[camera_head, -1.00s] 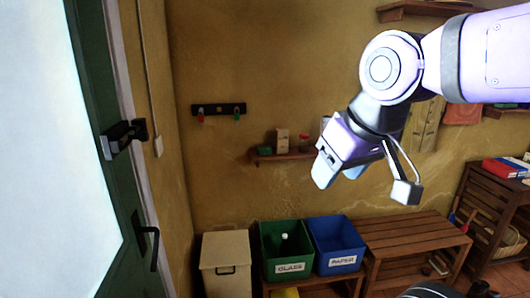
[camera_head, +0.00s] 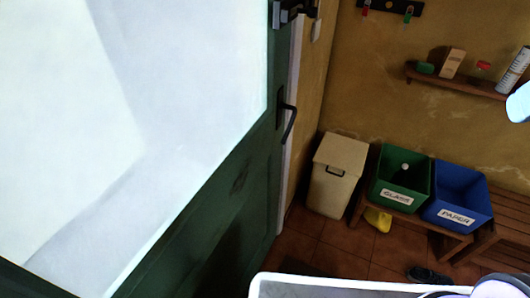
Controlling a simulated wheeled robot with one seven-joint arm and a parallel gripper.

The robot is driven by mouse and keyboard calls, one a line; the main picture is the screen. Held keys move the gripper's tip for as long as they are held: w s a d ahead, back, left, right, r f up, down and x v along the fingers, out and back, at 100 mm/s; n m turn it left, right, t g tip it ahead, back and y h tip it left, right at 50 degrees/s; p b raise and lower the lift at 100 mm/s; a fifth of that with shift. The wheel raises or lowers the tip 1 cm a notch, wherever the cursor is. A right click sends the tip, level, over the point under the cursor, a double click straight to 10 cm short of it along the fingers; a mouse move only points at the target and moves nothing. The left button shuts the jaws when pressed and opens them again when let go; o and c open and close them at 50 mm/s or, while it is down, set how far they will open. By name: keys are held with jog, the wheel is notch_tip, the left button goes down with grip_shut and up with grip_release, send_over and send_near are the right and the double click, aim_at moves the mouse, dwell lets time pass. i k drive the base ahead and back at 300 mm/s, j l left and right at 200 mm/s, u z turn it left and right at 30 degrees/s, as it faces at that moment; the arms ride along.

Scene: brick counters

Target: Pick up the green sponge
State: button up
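A small green block that looks like the sponge (camera_head: 425,68) lies at the left end of the wooden wall shelf (camera_head: 460,82). Only a light-blue finger part of my gripper (camera_head: 518,103) shows, cut off by the right picture edge. It appears right of the sponge and a little lower in the picture, apart from it. The rest of the gripper is out of frame, so its opening is hidden.
On the shelf stand a carton (camera_head: 453,62), a red-topped jar (camera_head: 482,70) and a can (camera_head: 514,70). Below are a beige bin (camera_head: 336,178), a green glass bin (camera_head: 385,190) and a blue paper bin (camera_head: 463,192). A green door (camera_head: 225,190) fills the left.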

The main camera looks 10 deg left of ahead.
aim_at(426, 68)
jog(key=i+z, duration=0.35)
jog(key=i, duration=0.6)
jog(key=i+j+z, duration=0.1)
jog(key=i+z, duration=0.2)
jog(key=i, duration=0.65)
